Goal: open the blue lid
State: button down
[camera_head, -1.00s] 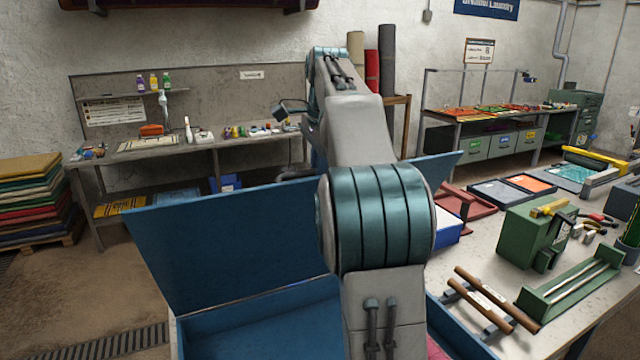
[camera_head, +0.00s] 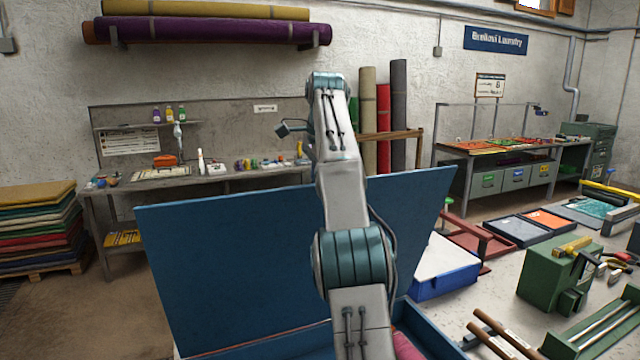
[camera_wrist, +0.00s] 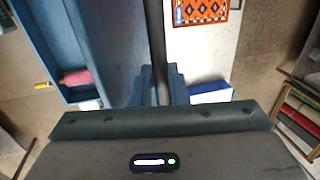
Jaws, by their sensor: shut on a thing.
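The blue lid (camera_head: 240,260) stands raised and roughly upright behind the blue box (camera_head: 430,337) in the head view. My arm reaches over the lid's top edge, and the lid hides my gripper there. In the wrist view my gripper (camera_wrist: 157,88) is shut on the lid's edge; the lid (camera_wrist: 158,40) shows nearly edge-on as a thin dark bar between the fingers. The open blue box (camera_wrist: 60,60) is at the upper left of that view, with a pink bundle (camera_wrist: 76,77) inside. My arm hides part of the box.
A worktable (camera_head: 490,280) on the right holds a green machine (camera_head: 555,275), a blue-and-white bin (camera_head: 445,280) and trays. A back bench (camera_head: 220,172) stands against the wall. A stack of rugs (camera_head: 40,225) is at the left, with bare floor before it.

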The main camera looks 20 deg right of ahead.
jog(key=shift+w+f, duration=0.15)
jog(key=shift+f, duration=0.2)
jog(key=c, duration=1.4)
grip_release()
jog(key=shift+w+f, duration=0.1)
jog(key=shift+w, duration=0.25)
jog(key=shift+s+r, duration=0.25)
jog(key=shift+s, duration=0.05)
